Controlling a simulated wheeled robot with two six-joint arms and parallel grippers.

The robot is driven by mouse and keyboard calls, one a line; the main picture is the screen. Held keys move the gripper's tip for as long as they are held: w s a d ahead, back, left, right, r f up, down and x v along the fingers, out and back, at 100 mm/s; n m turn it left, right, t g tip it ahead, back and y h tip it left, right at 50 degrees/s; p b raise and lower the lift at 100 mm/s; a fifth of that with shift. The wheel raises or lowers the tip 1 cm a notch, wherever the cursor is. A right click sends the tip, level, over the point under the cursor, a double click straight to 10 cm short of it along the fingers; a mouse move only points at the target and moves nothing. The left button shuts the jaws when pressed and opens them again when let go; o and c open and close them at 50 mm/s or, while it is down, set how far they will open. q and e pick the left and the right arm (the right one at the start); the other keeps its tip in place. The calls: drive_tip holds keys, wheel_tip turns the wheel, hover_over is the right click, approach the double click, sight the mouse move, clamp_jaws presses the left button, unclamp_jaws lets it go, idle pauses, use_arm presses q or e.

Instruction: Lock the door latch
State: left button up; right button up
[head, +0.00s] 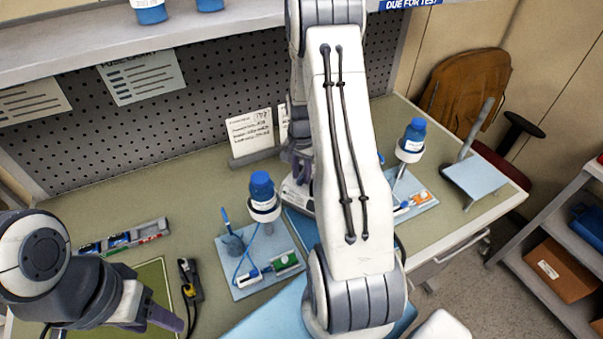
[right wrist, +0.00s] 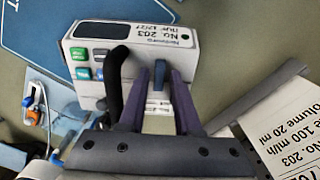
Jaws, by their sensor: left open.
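In the right wrist view, a white infusion pump (right wrist: 135,50) has a label reading No. 203, a small dark screen and coloured buttons. A blue-grey latch lever (right wrist: 158,76) stands at its door edge. My right gripper (right wrist: 160,85) has purple fingers apart on either side of the lever, with gaps visible; contact cannot be told. In the head view the pump (head: 298,194) is mostly hidden behind my right arm. My left gripper (head: 168,318) is open, low at the left, far from the pump.
A blue-capped bottle (head: 262,190) stands over a tray (head: 240,292) with a syringe and tubing. Another bottle (head: 412,140) stands right of my arm. A black-and-yellow tool (head: 190,280) lies near my left gripper. A card (head: 250,133) leans at the pegboard (head: 220,95). A black curved part (right wrist: 115,82) is beside the right fingers.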

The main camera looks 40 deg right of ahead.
sight(301, 177)
idle(0.3)
wheel_tip(301, 177, up, 10)
drive_tip(key=b, duration=0.2)
drive_tip(key=shift+r, duration=0.25)
idle(0.5)
